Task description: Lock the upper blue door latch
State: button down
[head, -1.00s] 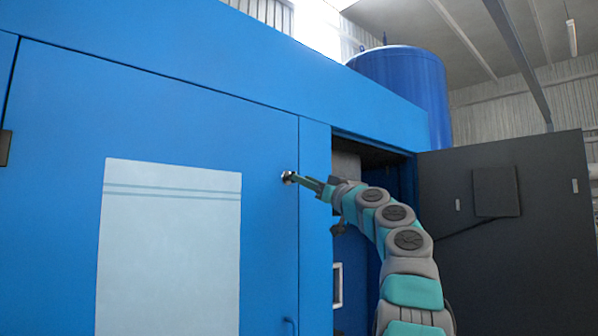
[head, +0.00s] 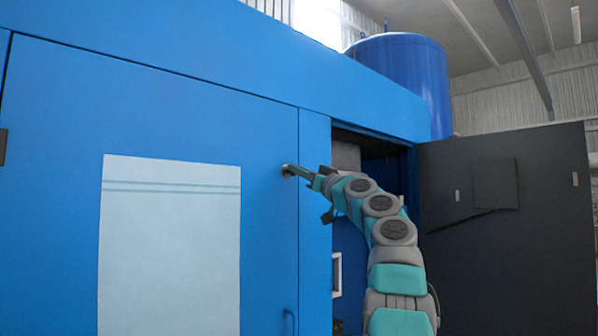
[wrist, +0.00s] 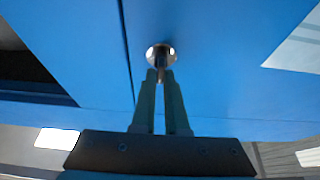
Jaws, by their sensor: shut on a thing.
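The upper latch (head: 286,170) is a small round metal piece near the right edge of the closed blue door (head: 270,240). In the wrist view the latch (wrist: 160,52) shows as a shiny disc with a short dark stem pointing toward my gripper. My gripper (head: 293,171) reaches the latch from the right. In the wrist view the two teal fingers of my gripper (wrist: 161,76) close on the stem. The fingertips cover part of the latch in the head view, and its exact turn is hard to tell there.
A dark door (head: 510,230) stands open at the right, beside an open compartment (head: 375,165). A pale panel (head: 170,240) is on the blue door. A small blue handle (head: 290,322) sits lower on it. A blue tank (head: 405,80) stands behind.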

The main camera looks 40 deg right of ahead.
jog(key=shift+a+m, duration=0.15)
jog(key=shift+m, duration=0.45)
dwell(0.3)
jog(key=m+g+h+p, duration=0.1)
jog(key=m+h+p, duration=0.1)
jog(key=m, duration=0.5)
jog(key=m+g+h+p, duration=0.2)
jog(key=m+p, duration=0.1)
jog(key=m, duration=0.4)
jog(key=m+g+h+p, duration=0.2)
jog(key=m+h, duration=0.1)
jog(key=m, duration=0.4)
jog(key=shift+d, duration=0.2)
dwell(0.4)
jog(key=c, duration=0.9)
grip_release()
jog(key=shift+c, duration=0.2)
jog(key=shift+s+a, duration=0.1)
